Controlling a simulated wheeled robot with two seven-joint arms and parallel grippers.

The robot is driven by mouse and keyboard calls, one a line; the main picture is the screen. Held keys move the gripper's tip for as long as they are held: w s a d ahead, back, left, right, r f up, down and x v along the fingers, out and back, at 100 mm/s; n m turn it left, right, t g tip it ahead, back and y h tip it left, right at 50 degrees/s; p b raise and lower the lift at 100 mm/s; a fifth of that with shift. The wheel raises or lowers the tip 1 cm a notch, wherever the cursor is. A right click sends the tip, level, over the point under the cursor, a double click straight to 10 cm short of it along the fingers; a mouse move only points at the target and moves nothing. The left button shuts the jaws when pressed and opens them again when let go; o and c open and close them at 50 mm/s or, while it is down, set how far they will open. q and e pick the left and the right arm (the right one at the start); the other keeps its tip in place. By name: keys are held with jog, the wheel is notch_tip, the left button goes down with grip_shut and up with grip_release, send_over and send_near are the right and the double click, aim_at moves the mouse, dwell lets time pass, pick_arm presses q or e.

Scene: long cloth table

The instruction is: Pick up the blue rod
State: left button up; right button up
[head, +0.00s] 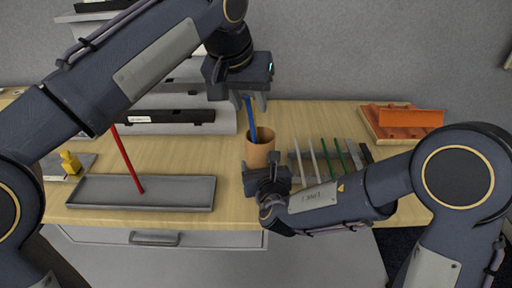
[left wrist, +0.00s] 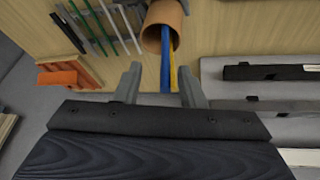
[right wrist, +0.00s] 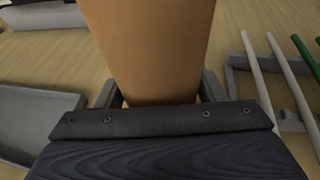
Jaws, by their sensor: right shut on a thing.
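The blue rod (head: 251,119) stands in a tan cup (head: 260,154), its upper end rising toward my left gripper (head: 250,101). In the left wrist view, the blue rod (left wrist: 164,47) and a yellow rod (left wrist: 173,65) come out of the cup (left wrist: 163,16) side by side. My left gripper is open above the cup, and the rods run between its spread fingers without visible contact. My right gripper (right wrist: 161,92) is shut on the cup, one finger on each side; its fingertips are partly hidden behind the cup.
A red rod (head: 128,160) leans in a grey tray (head: 90,190) at left, near a yellow piece (head: 70,162). A rack (head: 297,168) with white and green rods lies right of the cup. An orange block (head: 410,118) is at back right; grey shelves (head: 225,118) stand behind.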

aim_at(252, 119)
pick_arm(q)
jog(key=x, duration=0.4)
jog(key=shift+w+a+f, duration=0.1)
jog(key=shift+a+f, duration=0.05)
jog(key=shift+a, duration=0.15)
jog(key=shift+w+d+f, duration=0.15)
jog(key=shift+w+f, duration=0.05)
jog(key=shift+f, duration=0.35)
grip_shut()
